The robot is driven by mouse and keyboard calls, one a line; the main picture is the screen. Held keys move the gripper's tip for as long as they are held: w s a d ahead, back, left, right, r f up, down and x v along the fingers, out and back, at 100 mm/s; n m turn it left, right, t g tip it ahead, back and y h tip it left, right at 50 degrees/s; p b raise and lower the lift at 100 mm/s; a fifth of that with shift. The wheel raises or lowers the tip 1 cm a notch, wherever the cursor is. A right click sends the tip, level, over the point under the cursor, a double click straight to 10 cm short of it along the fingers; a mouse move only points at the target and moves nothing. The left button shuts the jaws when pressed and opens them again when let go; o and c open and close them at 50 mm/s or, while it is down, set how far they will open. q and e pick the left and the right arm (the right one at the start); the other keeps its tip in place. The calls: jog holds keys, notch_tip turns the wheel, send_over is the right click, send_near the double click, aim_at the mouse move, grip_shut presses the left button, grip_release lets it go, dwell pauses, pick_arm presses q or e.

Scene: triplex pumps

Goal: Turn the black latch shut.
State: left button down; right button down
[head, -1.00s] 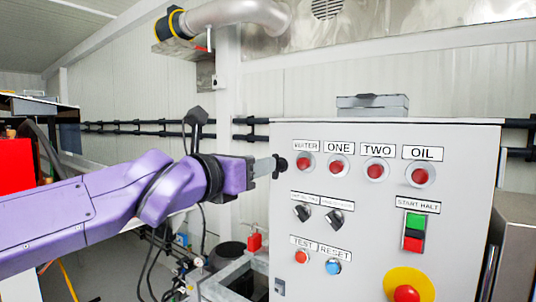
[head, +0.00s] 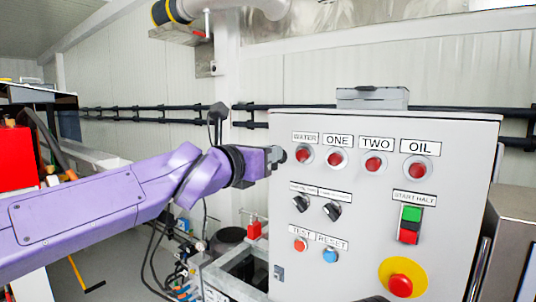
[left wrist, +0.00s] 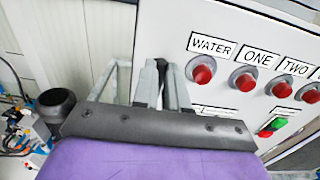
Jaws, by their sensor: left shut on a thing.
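The black latch (head: 282,155) is a small dark knob at the upper left edge of the grey control cabinet (head: 370,235). My left gripper (head: 274,156) reaches it from the left and is shut on it. In the left wrist view the two grey fingers of my left gripper (left wrist: 163,84) stand beside the cabinet edge, with a dark piece between them. The fingers hide most of the latch, so I cannot tell which way it is turned.
The cabinet front carries red lamps (head: 373,164), two black selector switches (head: 332,210), a green and red start/halt switch (head: 410,225) and a red emergency button (head: 401,285) on yellow. Pipes and hoses lie below my left arm. A grey box (head: 372,97) sits on top.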

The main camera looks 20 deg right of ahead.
pick_arm(q)
jog(key=shift+w+a+f+n+b, duration=0.2)
jog(key=shift+n+b, duration=1.45)
jog(key=shift+n, duration=1.3)
jog(key=shift+w+a+f+n+b, duration=0.2)
jog(key=shift+n+b, duration=1.45)
jog(key=shift+n, duration=1.25)
jog(key=shift+w+f+n+b, duration=0.2)
jog(key=shift+n+b, duration=1.45)
jog(key=shift+n, duration=1.3)
jog(key=c, duration=1.2)
grip_release()
jog(key=shift+o, duration=0.2)
jog(key=b+v, duration=0.6)
jog(key=v, duration=0.4)
jog(key=shift+s+a, duration=0.2)
jog(key=shift+s, duration=0.05)
